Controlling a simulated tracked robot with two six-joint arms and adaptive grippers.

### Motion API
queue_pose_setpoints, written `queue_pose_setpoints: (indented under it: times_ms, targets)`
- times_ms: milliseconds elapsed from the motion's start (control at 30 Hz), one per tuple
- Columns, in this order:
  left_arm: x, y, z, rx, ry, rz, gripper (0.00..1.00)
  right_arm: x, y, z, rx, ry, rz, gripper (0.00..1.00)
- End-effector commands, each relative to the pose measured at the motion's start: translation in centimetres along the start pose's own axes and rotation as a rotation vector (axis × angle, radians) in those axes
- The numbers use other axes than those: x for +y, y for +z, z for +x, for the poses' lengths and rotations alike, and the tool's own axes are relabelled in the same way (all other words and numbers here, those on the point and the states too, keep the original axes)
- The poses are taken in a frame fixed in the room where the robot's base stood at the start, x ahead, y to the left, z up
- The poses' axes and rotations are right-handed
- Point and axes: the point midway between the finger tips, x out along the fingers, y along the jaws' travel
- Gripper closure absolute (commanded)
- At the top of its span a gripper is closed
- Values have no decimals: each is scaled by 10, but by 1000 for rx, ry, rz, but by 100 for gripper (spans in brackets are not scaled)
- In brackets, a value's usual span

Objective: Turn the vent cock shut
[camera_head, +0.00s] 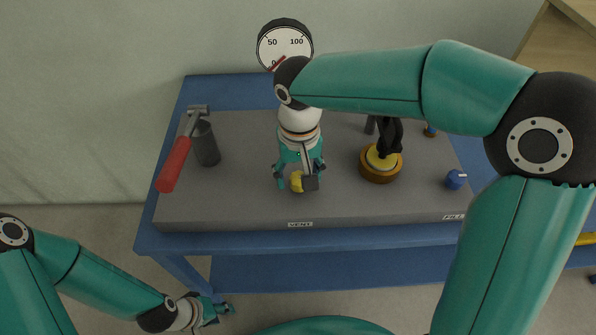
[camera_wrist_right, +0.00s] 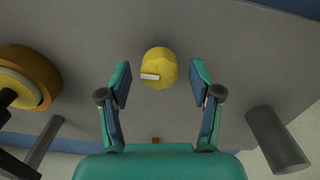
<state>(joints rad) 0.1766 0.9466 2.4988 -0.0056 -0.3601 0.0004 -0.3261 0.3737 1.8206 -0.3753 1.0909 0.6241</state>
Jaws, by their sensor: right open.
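The vent cock is a yellow rounded knob (camera_head: 297,182) behind the VENT label (camera_head: 300,224) on the grey bench top. In the right wrist view the yellow knob (camera_wrist_right: 160,62) carries a small white bar lying nearly crosswise. My right gripper (camera_head: 298,181) points down over it. Its two fingers stand apart on either side of the knob in the wrist view (camera_wrist_right: 160,76), with a gap on both sides. My left gripper (camera_head: 226,308) hangs low in front of the bench, away from the knob; its jaw opening is too small to judge.
A blue knob (camera_head: 455,180) stands by the FILL label (camera_head: 453,217). An orange-brown round base with a yellow centre (camera_head: 379,175) stands right of the vent cock. A red-handled hammer (camera_head: 175,163) and a grey cylinder (camera_head: 206,146) are at left. A dial gauge (camera_head: 285,42) is behind.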

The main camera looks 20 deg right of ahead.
Motion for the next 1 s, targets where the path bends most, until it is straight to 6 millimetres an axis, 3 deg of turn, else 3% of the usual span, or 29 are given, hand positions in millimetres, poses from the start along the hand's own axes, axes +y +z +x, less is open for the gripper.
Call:
queue_pose_setpoints:
  times_ms: [267,700,1000]
  targets:
    - [0,0,0,0,0,0,60,0,-1,-19,2,-1,0,36]
    - [0,0,0,0,0,0,60,-1,-2,-100,3,-2,0,36]
    - [0,0,0,0,0,0,60,0,-1,-119,0,0,-1,36]
